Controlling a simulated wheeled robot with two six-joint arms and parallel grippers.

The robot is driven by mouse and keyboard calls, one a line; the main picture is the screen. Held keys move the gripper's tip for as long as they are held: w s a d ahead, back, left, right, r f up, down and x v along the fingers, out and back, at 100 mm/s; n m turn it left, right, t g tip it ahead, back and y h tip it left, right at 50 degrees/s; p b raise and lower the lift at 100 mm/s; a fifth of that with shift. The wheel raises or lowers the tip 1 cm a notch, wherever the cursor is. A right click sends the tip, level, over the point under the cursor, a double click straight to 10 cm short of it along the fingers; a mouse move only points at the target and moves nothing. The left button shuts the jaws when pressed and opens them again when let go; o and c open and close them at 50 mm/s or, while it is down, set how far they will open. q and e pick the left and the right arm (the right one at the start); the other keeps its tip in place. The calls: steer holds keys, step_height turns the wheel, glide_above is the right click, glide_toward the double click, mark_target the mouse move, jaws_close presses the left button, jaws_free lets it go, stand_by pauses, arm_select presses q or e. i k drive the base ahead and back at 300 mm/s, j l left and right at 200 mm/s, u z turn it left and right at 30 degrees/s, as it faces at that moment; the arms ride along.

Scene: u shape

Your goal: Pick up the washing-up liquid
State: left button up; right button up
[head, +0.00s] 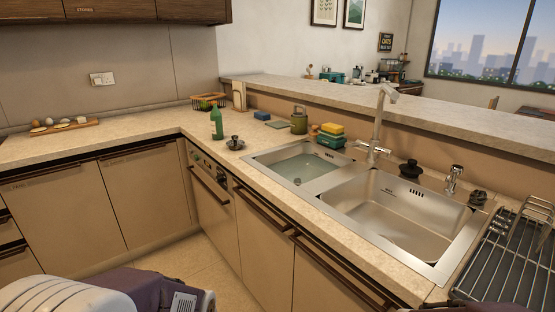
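A green bottle (216,125), which looks like the washing-up liquid, stands upright on the counter (150,128) near the inner corner, left of the sink. A small dark object (235,143) sits just right of it. Neither of my grippers shows in the head view. Only white and purple parts of my own body show along the bottom left edge, well apart from the bottle.
A double sink (400,215) with a tall tap (380,120) fills the right counter; its left basin (300,165) looks water-filled. Sponges (330,129), an olive canister (299,120) and a wire basket (209,101) stand behind. A dish rack (510,260) is at right.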

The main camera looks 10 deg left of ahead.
mark_target(216, 120)
steer(key=i+j, duration=0.25)
steer(key=j, duration=0.2)
steer(key=i+j+u, duration=0.1)
steer(key=i+j, duration=0.15)
steer(key=j, duration=0.15)
steer(key=i+j, duration=0.25)
steer(key=j, duration=0.15)
steer(key=i+j, duration=0.25)
steer(key=j, duration=0.2)
steer(key=u, duration=0.05)
